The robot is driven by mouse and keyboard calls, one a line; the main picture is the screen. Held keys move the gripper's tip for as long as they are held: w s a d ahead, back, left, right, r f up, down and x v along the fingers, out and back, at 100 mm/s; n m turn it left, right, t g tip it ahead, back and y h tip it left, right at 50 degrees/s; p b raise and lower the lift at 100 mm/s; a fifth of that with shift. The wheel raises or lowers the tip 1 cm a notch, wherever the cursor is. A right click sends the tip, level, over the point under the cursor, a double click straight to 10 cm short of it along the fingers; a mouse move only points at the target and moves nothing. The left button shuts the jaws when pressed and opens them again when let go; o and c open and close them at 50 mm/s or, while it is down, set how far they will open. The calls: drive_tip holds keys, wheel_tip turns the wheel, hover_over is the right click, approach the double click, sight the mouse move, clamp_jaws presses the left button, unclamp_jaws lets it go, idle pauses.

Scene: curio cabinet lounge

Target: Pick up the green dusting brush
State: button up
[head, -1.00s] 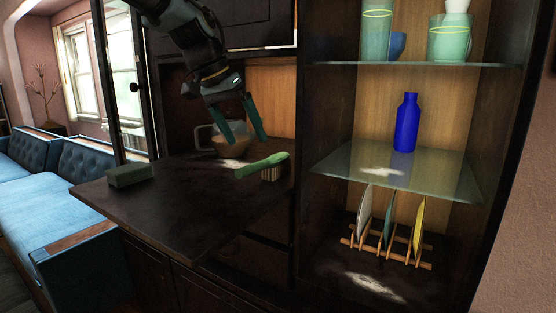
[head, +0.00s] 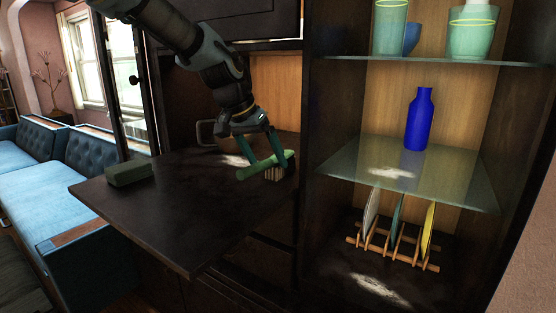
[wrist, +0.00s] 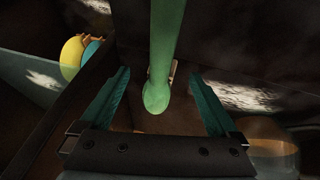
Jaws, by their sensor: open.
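The green dusting brush (head: 258,168) lies on the dark fold-down desk top, with its pale bristles facing down at its right end. In the wrist view the brush's green handle (wrist: 162,60) runs down from the top edge and ends between my fingers. My gripper (head: 264,163) is open, with its teal fingers reaching down to the brush, one on each side of it as the wrist view (wrist: 160,90) shows. The fingers look apart from the handle in the wrist view.
A brown bowl (head: 232,141) sits behind my gripper, partly hidden. A dark green block (head: 129,173) lies at the desk's left. To the right, a glass shelf (head: 350,185) holds a blue bottle (head: 418,120), above a plate rack (head: 390,252). The desk's front (head: 190,225) is clear.

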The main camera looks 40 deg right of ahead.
drive_tip(key=shift+x, duration=1)
drive_tip(key=shift+s, duration=0.1)
clamp_jaws()
